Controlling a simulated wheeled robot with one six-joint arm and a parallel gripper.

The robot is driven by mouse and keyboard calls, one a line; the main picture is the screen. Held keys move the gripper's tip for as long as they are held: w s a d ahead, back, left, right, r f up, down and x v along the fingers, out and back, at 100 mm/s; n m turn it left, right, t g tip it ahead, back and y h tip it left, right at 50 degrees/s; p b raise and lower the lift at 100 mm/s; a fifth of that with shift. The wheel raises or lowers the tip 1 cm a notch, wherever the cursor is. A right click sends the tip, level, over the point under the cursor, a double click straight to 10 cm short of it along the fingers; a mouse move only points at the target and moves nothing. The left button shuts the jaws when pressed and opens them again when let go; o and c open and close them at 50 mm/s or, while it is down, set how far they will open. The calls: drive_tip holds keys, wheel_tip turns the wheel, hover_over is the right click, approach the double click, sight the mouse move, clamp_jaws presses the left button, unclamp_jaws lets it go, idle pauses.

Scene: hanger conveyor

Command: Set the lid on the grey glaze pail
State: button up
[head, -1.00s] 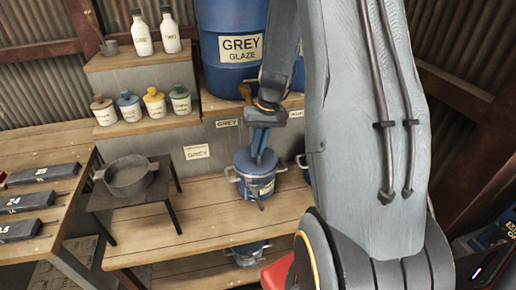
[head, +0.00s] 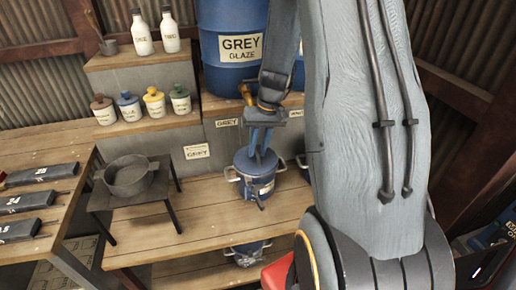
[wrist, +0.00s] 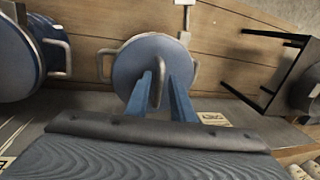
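The grey glaze pail (head: 257,188) is a blue pail with side handles and a pale label, standing on the wooden bench below the GREY cards. The blue lid (head: 243,160) lies on its top and looks level. In the wrist view the lid (wrist: 130,75) covers the pail's mouth, between the two handles. My gripper (head: 258,155) is right above the lid. In the wrist view its fingers (wrist: 160,85) are spread, one on each side of the lid's upright handle (wrist: 156,90), with gaps beside it. The far side of the rim is hidden.
Another pail (wrist: 20,60) stands close by, mostly behind my arm in the head view. The big GREY GLAZE drum (head: 225,75) with an orange tap stands above. A pan (head: 130,178) on a stand is to the left. Another pail (head: 248,250) is on the lower shelf.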

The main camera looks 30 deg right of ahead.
sight(262, 160)
drive_tip(key=o, duration=0.4)
drive_tip(key=shift+c, duration=0.2)
wheel_tip(262, 160, up, 8)
drive_tip(key=d+b, duration=0.1)
drive_tip(key=b, duration=0.1)
drive_tip(key=shift+s+d+f, duration=0.2)
drive_tip(key=shift+d, duration=0.05)
drive_tip(key=s+a+f+n+h+b, duration=0.1)
drive_tip(key=s+a+n+h, duration=0.1)
drive_tip(key=s+a, duration=1.1)
drive_tip(key=a, duration=0.3)
drive_tip(key=shift+s+a+f+n+t, duration=0.2)
drive_tip(key=shift+a+f+n+t, duration=0.1)
drive_tip(key=shift+n+t, duration=0.1)
drive_tip(key=shift+c, duration=0.4)
